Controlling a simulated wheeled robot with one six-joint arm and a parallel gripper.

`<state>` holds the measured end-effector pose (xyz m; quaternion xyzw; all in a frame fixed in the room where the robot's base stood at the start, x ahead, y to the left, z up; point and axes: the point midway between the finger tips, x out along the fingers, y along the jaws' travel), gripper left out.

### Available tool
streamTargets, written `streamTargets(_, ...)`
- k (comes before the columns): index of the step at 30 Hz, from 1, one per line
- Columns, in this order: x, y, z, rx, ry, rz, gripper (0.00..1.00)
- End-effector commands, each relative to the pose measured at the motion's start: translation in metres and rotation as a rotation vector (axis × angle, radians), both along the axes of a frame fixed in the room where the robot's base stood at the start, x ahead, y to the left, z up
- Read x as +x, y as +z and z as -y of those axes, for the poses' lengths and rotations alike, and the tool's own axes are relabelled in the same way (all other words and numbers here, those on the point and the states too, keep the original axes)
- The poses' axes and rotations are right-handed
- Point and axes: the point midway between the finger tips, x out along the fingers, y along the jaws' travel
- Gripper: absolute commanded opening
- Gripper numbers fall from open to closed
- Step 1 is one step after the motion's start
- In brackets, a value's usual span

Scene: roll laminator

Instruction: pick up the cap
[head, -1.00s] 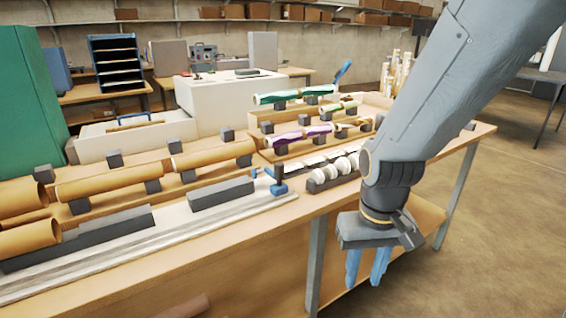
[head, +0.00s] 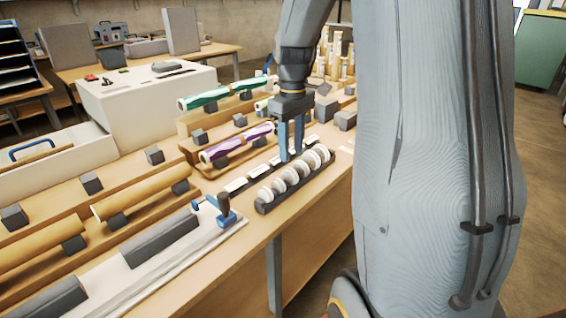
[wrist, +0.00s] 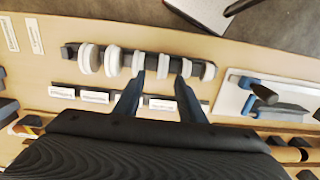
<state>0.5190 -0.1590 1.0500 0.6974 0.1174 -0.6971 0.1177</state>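Several white round caps (head: 291,176) stand on edge in a row in a dark rack (head: 264,208) near the front edge of the workbench. The row also shows across the upper part of the wrist view, where the caps (wrist: 112,61) sit side by side in the dark rack (wrist: 150,60). My gripper (head: 291,154) has blue fingers pointing down over the row, towards its far half. In the wrist view my gripper (wrist: 161,82) is open and empty, its fingertips apart near the row's middle caps. I cannot tell whether the fingertips touch any cap.
A strip with white labels (wrist: 95,97) lies beside the rack. Purple (head: 235,142) and green (head: 222,94) rolls rest on stepped racks behind. A trimmer with a blue handle (head: 226,212) and cardboard tubes (head: 140,192) lie left. Bare bench shows along the front edge (head: 322,195).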

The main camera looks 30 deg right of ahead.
Motion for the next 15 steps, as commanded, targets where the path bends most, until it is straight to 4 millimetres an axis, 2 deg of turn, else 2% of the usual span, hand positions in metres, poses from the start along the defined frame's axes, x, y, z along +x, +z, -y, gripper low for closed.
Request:
streamTargets(10,0.001,-0.032,-0.008,0.002,0.020,-0.005,0.37)
streamTargets(15,-0.002,-0.056,-0.011,0.002,0.019,-0.005,0.37)
